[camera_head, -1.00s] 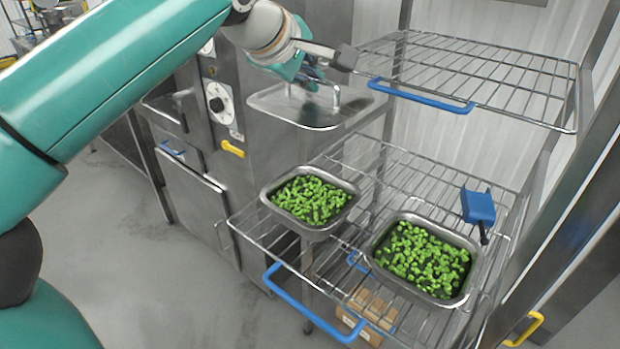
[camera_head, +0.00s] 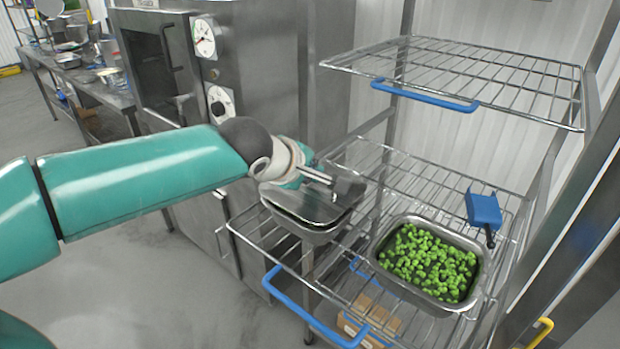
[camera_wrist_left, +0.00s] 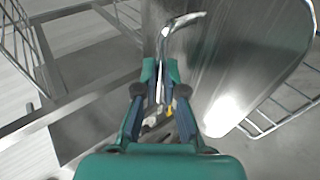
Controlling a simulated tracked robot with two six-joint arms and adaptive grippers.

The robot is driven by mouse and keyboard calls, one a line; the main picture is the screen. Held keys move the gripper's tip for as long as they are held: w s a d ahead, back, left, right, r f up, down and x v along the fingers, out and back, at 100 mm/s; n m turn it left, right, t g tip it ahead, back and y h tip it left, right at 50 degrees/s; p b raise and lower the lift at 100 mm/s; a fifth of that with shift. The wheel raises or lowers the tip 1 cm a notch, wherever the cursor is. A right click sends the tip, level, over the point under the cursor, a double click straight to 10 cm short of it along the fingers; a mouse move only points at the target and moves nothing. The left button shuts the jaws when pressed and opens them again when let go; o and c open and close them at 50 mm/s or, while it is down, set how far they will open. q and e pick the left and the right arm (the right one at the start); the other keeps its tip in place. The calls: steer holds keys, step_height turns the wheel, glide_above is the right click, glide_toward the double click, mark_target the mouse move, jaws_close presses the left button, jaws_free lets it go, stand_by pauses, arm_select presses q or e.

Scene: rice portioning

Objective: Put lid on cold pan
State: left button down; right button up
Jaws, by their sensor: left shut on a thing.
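My left gripper (camera_head: 318,178) is shut on the handle of a steel lid (camera_head: 306,206). The lid is over the left pan (camera_head: 308,233) on the wire shelf, and hides that pan's contents. I cannot tell whether the lid is fully seated on the rim. In the left wrist view, my left gripper (camera_wrist_left: 160,92) is shut on the lid's bent handle (camera_wrist_left: 180,28), and the lid's flat plate (camera_wrist_left: 245,60) fills the right side. A second pan (camera_head: 398,287), open and filled with green vegetables, stands to the right. My right gripper is not in view.
A blue scoop-like tool (camera_head: 483,210) lies at the shelf's right side. An upper wire shelf (camera_head: 470,75) with a blue handle (camera_head: 425,96) overhangs the back. An oven (camera_head: 250,80) stands behind on the left. A cardboard box (camera_head: 370,318) is below.

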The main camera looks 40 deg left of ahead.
arm_select(q)
steer(key=shift+f, duration=0.8)
steer(key=shift+f, duration=0.15)
steer(key=c, duration=1.3)
jaws_free()
steer(key=shift+o, duration=0.2)
